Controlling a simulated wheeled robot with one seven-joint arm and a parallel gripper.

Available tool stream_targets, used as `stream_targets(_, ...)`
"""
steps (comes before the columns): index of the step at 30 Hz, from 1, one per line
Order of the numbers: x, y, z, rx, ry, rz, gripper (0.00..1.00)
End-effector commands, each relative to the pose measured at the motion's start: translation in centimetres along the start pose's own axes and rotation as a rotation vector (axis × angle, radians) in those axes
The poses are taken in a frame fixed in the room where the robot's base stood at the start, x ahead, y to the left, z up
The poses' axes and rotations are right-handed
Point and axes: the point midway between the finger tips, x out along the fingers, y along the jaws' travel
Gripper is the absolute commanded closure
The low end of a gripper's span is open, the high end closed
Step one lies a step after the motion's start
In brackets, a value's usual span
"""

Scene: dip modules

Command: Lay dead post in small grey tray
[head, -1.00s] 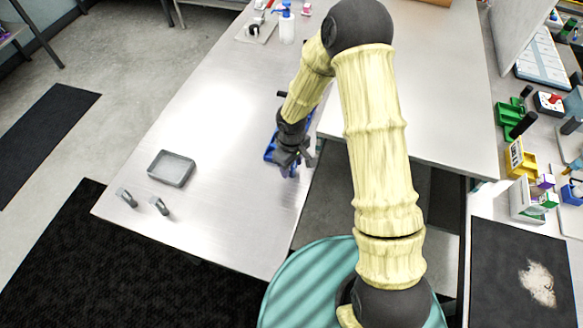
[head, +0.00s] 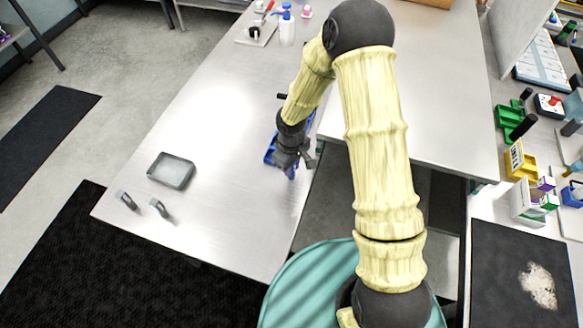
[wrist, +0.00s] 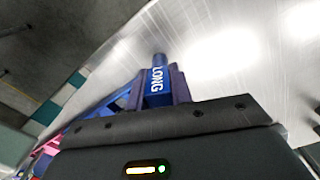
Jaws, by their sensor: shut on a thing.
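The small grey tray (head: 172,169) lies empty on the steel table, to the left of my gripper. My gripper (head: 289,164) is low over the table's right edge, beside a blue fixture (head: 269,156) partly hidden behind it. In the wrist view, my gripper (wrist: 157,82) is shut on a blue post (wrist: 158,88) marked "LONG", with a grey round end showing beyond the fingers. Blue structure (wrist: 112,105) shows just left of the post; I cannot tell whether the post is clear of it.
A spray bottle (head: 286,27) stands at the back. The steel table (head: 215,140) is clear between gripper and tray. A bench with coloured modules (head: 523,160) is at the right.

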Motion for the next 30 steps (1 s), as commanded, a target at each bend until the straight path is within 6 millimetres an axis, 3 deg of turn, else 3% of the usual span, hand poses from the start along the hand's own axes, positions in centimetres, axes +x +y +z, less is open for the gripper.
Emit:
stream_targets(5, -1.8, 0.1, -0.1, 0.002, 0.004, 0.003, 1.00)
stream_targets(18, -9.1, 0.1, 0.0, 0.002, 0.002, 0.002, 1.00)
stream_targets(30, -9.8, 0.0, 0.0, 0.000, 0.000, 0.000, 1.00)
